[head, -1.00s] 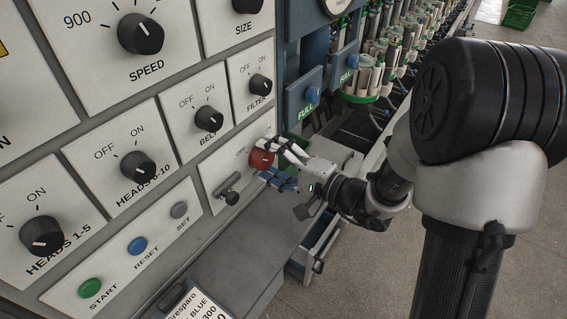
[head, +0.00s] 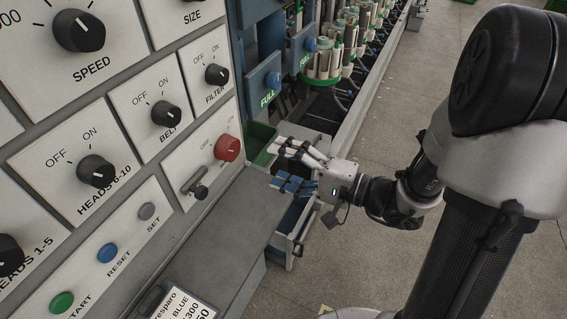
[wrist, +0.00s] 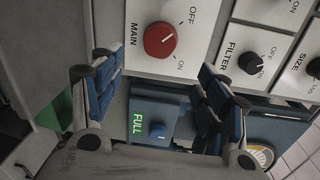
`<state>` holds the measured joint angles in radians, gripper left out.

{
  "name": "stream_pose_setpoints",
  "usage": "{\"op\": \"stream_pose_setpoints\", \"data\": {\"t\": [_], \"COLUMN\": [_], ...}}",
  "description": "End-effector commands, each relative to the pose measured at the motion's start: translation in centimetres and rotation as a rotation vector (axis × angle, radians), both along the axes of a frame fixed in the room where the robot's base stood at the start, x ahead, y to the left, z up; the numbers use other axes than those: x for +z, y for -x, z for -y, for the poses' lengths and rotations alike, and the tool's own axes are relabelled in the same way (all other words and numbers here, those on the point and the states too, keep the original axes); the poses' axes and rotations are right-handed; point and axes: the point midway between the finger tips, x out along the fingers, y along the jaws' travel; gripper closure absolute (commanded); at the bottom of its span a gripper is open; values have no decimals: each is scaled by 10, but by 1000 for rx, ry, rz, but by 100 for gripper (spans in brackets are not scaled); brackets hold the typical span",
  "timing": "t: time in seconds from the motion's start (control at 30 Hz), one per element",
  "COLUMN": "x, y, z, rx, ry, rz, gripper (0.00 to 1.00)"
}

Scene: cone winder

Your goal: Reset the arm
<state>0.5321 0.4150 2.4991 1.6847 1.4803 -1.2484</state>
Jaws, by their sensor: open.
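My gripper (head: 277,167) is open and empty, to the right of the control panel and apart from it. Its blue-padded fingers frame the lower part of the wrist view (wrist: 162,85). The red MAIN knob (head: 227,148) sits on the panel to the left of the fingertips, with nothing touching it. It shows in full in the wrist view (wrist: 160,40), beyond the fingers, with a pale pointer mark on its face. OFF and ON are printed beside it.
A small lever (head: 195,187) sticks out below the red knob. Black knobs and the START, RESET and SET buttons fill the panel. A grey ledge (head: 215,225) and a green bin (head: 259,140) lie near my gripper. Open floor is at the right.

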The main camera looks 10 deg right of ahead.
Motion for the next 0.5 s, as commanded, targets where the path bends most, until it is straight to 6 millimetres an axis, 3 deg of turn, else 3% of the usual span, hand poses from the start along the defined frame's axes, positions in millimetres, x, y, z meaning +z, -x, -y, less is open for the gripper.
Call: {"op": "stream_pose_setpoints", "data": {"t": [0.33, 0.43, 0.5], "x": [3, 11, 16], "y": [5, 26, 53], "z": [-8, -31, -53], "rx": [34, 145, 267], "ry": [13, 57, 126], "rz": [-5, -30, -68], "gripper": [32, 32, 32]}}
